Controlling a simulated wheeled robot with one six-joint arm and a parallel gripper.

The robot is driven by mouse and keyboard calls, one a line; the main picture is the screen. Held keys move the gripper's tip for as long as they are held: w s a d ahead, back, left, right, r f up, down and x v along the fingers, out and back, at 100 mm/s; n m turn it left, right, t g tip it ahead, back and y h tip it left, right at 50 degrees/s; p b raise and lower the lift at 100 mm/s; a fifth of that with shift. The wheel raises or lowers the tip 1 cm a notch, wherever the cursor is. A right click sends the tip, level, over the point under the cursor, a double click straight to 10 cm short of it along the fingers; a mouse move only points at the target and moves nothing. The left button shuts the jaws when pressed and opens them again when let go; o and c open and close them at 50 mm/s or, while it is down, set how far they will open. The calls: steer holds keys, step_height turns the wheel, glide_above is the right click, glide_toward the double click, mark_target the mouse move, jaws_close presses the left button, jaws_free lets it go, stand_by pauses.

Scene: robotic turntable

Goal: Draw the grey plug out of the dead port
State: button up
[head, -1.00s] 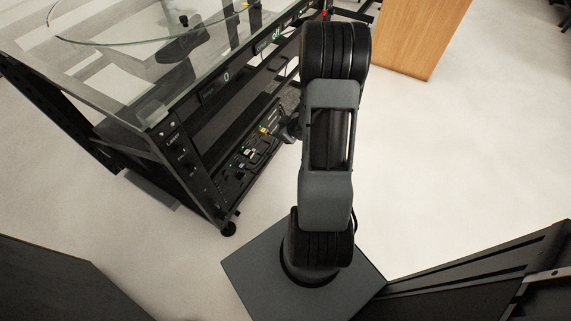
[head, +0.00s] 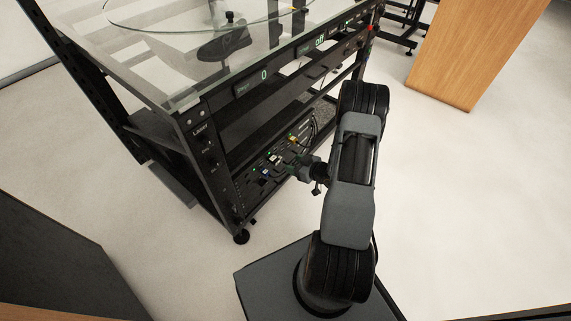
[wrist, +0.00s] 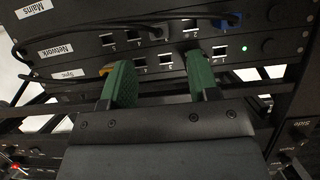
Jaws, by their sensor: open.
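In the wrist view my gripper (wrist: 158,62) is open, with its two green finger pads spread in front of a black port panel (wrist: 290,40). Nothing is between the pads. What looks like a grey plug (wrist: 156,32) sits in the upper port row, beyond the gap between the fingertips; its edges are hard to make out. In the head view my gripper (head: 305,172) is just right of the rack's lower panel, level with the plugged cables. The grey plug cannot be told apart there.
A blue plug (wrist: 229,20) and a yellow plug (wrist: 106,69) are in the panel, with dark cables running across. A green light (wrist: 244,48) glows at the right. A glass tabletop (head: 160,65) lies above the rack. A wooden block (head: 480,50) stands behind; the floor right of my arm is clear.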

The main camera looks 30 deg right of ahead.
mark_target(283, 160)
steer(key=shift+b+x, duration=0.75)
steer(key=shift+x, duration=2.05)
steer(key=shift+c, duration=0.4)
steer(key=c, duration=0.9)
steer(key=shift+s+d+p, duration=0.1)
steer(key=shift+s+d, duration=0.2)
steer(key=shift+s, duration=0.3)
steer(key=shift+s+d+p, duration=0.1)
steer(key=shift+s+d, duration=0.15)
steer(key=shift+s, duration=0.4)
steer(key=shift+s+d+p, duration=0.1)
steer(key=shift+s+d, duration=0.2)
steer(key=shift+s, duration=0.3)
steer(key=shift+d, duration=0.1)
